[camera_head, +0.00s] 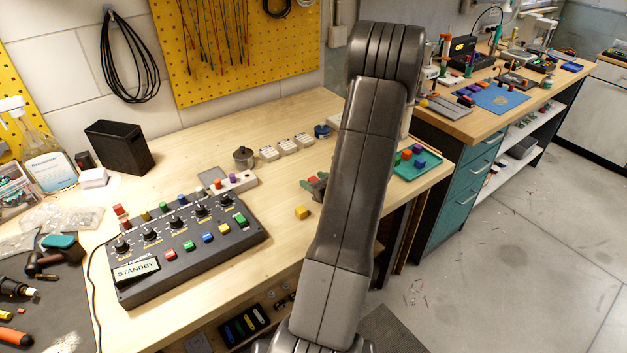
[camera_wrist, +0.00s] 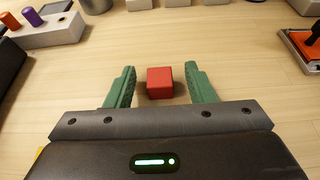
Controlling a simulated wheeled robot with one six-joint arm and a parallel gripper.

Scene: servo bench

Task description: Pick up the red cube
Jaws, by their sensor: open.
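A small red cube (camera_wrist: 160,82) sits on the wooden bench in the wrist view. The two green fingers of my gripper (camera_wrist: 160,76) stand on either side of it, with a gap on each side. The jaws are open and hold nothing. In the head view my arm covers most of the gripper; a green finger part (camera_head: 309,185) shows left of the arm. I cannot clearly make out the red cube there.
A yellow cube (camera_head: 302,212) lies on the bench near my gripper. A control panel (camera_head: 185,262) stands to the left, with a black bin (camera_head: 119,147) behind. Small white blocks (camera_head: 287,147) line the back. A green tray (camera_head: 432,173) holding coloured pieces is right of my arm.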

